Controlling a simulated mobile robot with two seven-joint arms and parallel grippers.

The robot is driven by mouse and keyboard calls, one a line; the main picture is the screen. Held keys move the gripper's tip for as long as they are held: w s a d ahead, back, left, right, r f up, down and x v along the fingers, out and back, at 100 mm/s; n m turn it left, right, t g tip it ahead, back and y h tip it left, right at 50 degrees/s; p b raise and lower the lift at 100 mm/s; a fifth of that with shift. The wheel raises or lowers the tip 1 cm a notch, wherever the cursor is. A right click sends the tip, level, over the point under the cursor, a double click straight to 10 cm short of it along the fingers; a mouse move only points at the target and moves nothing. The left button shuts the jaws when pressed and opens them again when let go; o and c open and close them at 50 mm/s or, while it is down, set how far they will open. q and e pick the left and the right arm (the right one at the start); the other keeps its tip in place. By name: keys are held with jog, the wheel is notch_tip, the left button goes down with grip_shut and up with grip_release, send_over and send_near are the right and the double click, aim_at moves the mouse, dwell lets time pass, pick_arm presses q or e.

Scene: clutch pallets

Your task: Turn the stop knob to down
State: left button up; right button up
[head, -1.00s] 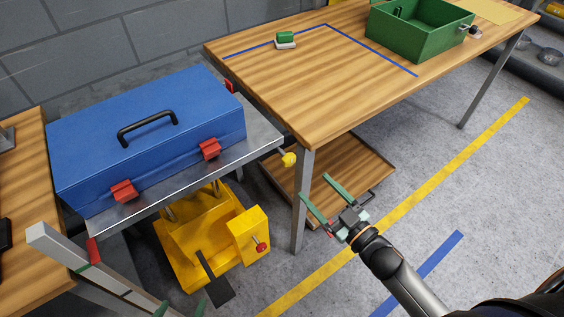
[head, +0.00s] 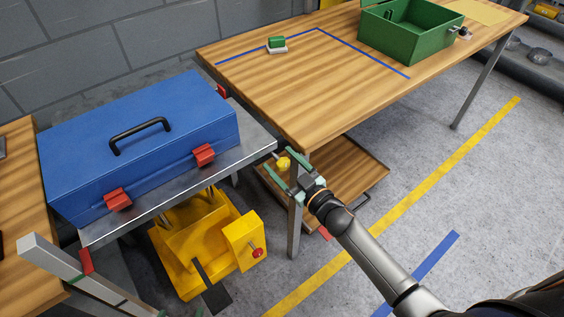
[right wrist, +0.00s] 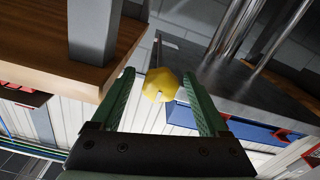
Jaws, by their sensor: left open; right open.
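The stop knob is a yellow lobed knob (head: 283,163) at the right end of the steel platform (head: 255,143) under the blue case. My right gripper (head: 278,158) is open, with its green fingers pointing at the knob. In the right wrist view the knob (right wrist: 160,84) appears between the two fingertips (right wrist: 158,76), with a visible gap on each side; whether it is fully inside the jaws I cannot tell. My left gripper (head: 181,313) barely shows at the bottom edge, open and empty, away from the knob.
The blue case (head: 140,145) with red latches fills the platform. A yellow pedal unit (head: 190,245) stands below. The wooden table (head: 330,85) and its leg (head: 296,220) are close to my right gripper, with a lower wooden tray (head: 350,175) nearby. Open floor lies right.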

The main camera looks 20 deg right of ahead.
grip_shut()
dwell(0.7)
